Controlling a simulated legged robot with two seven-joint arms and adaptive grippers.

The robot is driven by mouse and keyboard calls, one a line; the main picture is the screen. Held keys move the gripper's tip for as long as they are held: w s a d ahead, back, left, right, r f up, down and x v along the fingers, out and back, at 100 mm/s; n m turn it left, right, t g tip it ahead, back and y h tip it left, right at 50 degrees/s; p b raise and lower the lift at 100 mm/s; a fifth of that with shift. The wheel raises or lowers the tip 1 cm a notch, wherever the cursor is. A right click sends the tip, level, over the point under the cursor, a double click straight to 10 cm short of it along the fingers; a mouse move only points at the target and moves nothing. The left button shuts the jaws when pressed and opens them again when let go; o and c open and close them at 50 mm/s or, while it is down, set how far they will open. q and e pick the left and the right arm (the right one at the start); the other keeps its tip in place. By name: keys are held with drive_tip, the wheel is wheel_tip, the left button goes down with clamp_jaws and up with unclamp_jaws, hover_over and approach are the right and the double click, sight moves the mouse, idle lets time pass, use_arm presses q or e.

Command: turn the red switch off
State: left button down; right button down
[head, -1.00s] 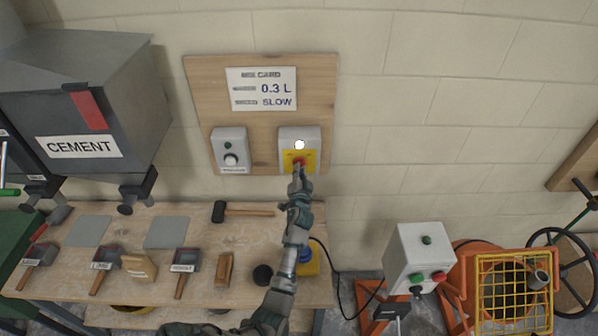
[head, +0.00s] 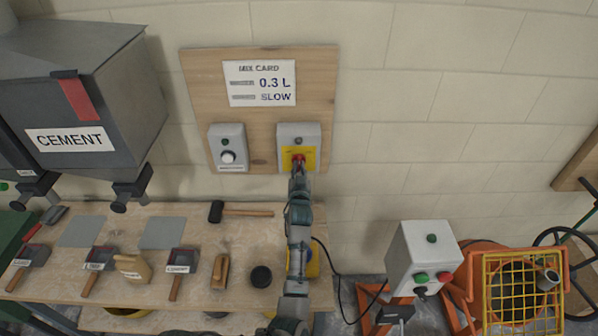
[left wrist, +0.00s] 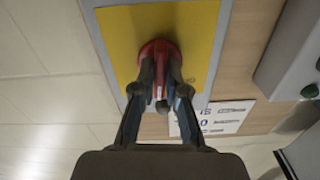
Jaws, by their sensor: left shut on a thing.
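The red switch (head: 298,158) sits on a yellow plate (head: 311,157) on a grey box (head: 312,130) fixed to the wooden wall board. A small lamp (head: 299,141) above it looks dark. My left gripper (head: 298,182) is at the switch from below. In the left wrist view the left gripper (left wrist: 161,88) has both fingers shut on the handle of the red switch (left wrist: 159,52), hiding part of it; its round red base shows against the yellow plate (left wrist: 195,30). My right gripper is not in view.
A second grey box with a knob (head: 228,157) is left of the switch, under a mix card (head: 261,86). A cement hopper (head: 85,100) hangs at left. The bench (head: 130,215) holds scoops and a hammer (head: 240,211). A white control box (head: 422,255) stands at right.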

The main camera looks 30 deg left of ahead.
use_arm(q)
drive_tip(key=n, duration=0.5)
drive_tip(key=shift+d+f+n, duration=0.1)
drive_tip(key=shift+f+n, duration=0.2)
drive_tip(key=shift+f+n+p, duration=0.1)
drive_tip(key=shift+n+p, duration=0.4)
drive_tip(key=shift+n, duration=1.7)
drive_tip(key=shift+f, duration=0.1)
drive_tip(key=c, duration=1.2)
unclamp_jaws()
drive_tip(key=shift+s+r, duration=0.1)
drive_tip(key=shift+r, duration=0.2)
wheel_tip(320, 180, up, 10)
drive_tip(key=shift+f, duration=0.1)
drive_tip(key=shift+d, duration=0.15)
